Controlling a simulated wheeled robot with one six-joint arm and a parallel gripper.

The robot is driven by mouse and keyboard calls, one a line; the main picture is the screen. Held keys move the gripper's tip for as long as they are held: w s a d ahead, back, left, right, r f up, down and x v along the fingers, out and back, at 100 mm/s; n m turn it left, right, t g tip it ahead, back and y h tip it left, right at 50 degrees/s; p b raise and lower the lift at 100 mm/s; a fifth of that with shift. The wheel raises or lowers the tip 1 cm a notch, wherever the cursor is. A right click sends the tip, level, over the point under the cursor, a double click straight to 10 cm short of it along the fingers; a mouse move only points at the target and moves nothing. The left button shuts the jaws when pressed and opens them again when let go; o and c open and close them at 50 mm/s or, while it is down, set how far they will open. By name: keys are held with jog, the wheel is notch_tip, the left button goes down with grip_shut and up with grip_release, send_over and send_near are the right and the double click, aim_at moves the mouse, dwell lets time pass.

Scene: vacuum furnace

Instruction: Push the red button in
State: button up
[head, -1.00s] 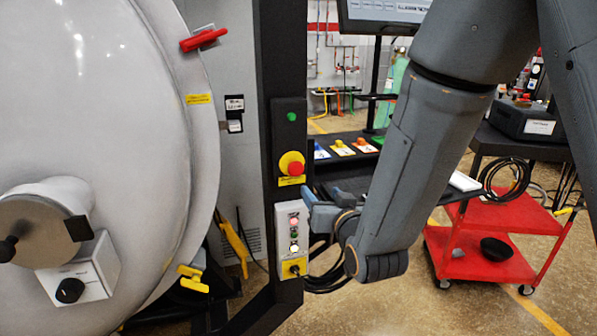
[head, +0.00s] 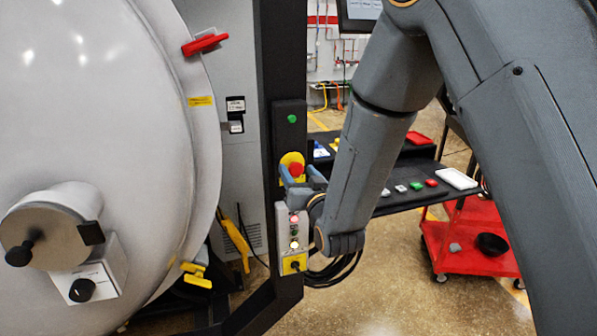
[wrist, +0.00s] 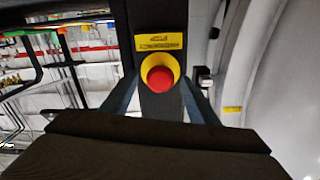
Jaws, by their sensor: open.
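The red button (head: 296,169) is a mushroom knob on a round yellow base, high on the dark post. It also shows in the wrist view (wrist: 160,80), where a yellow label sits above it. My gripper (head: 291,188) is open and empty, just in front of the post, at and slightly below the button in the head view. In the wrist view my gripper's two fingers (wrist: 160,92) stand to the left and right of the button, with the button between them in the picture. The gap in depth between fingers and button cannot be told. The button's lower edge is partly covered in the head view.
A grey control box (head: 292,240) with lit small buttons is mounted on the post just below. A green button (head: 292,118) sits above. The big furnace door (head: 100,120) stands left. A dark tray table (head: 420,190) and red cart (head: 470,245) stand right.

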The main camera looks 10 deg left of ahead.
grip_shut()
jog(key=shift+w+a+f+b, duration=0.1)
jog(key=shift+w+a+b, duration=0.2)
jog(key=shift+w+b, duration=0.35)
jog(key=shift+a, duration=0.1)
grip_release()
jog(key=shift+w, duration=0.1)
jog(key=b+v, duration=0.3)
jog(key=v, duration=0.5)
